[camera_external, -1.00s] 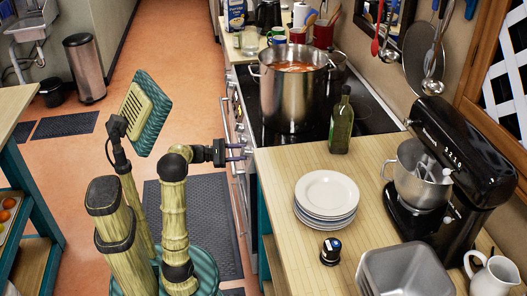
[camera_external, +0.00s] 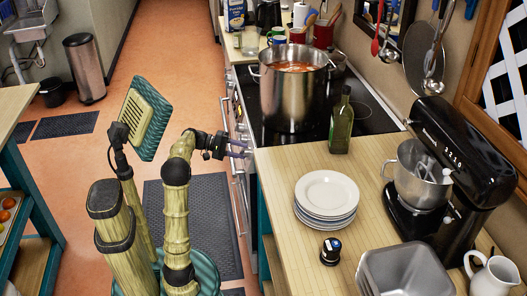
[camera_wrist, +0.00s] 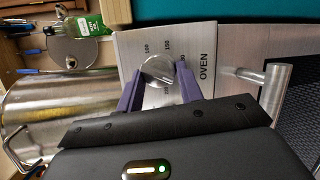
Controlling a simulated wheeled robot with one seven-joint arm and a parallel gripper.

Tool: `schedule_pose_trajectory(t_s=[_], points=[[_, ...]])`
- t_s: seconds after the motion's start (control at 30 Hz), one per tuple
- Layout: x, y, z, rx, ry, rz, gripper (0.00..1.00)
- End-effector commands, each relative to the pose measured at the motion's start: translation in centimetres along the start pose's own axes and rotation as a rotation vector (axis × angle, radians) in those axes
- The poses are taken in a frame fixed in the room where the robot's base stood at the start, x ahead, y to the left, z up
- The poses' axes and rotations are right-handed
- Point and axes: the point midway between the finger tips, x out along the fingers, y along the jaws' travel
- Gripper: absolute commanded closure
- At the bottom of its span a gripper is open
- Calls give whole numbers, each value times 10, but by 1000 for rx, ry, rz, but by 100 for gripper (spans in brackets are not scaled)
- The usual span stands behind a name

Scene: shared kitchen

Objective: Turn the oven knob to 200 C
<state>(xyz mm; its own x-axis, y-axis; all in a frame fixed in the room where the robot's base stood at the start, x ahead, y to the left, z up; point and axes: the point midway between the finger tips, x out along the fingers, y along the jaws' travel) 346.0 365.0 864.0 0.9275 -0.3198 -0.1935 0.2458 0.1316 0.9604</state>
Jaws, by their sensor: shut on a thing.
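The oven knob (camera_wrist: 157,71) is a round silver dial on a pale metal panel (camera_wrist: 128,45) marked "OVEN", in the wrist view. Small numbers ring the dial, among them what look like 100 and 150; others are too small or covered. I cannot tell which one the knob points to. My gripper (camera_wrist: 158,85) has its two purple fingers on either side of the knob and is shut on it. In the external view, my gripper (camera_external: 240,149) reaches the oven front (camera_external: 238,125) beside the counter corner; the knob is hidden there.
A large steel pot (camera_external: 292,100) stands on the black stovetop (camera_external: 372,112). A green bottle (camera_external: 341,125), stacked plates (camera_external: 328,185), a black-and-silver timer-like dial (camera_external: 330,250) and a mixer (camera_external: 460,140) are on the wooden counter (camera_external: 290,160).

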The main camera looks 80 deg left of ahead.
Motion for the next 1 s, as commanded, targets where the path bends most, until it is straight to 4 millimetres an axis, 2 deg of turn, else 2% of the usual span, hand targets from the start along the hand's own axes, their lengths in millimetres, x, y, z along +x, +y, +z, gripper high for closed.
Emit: schedule_pose_trajectory(t_s=[0.3, 0.7, 0.73, 0.8, 0.83, 1.0], points=[[0, 0, 0, 94, -7, -36, 86], [0, 0, 0, 101, -7, -39, 86], [0, 0, 0, 100, -7, -39, 60], [0, 0, 0, 100, -7, -38, 46], [0, 0, 0, 101, -7, -38, 42], [0, 0, 0, 101, -7, -37, 42]])
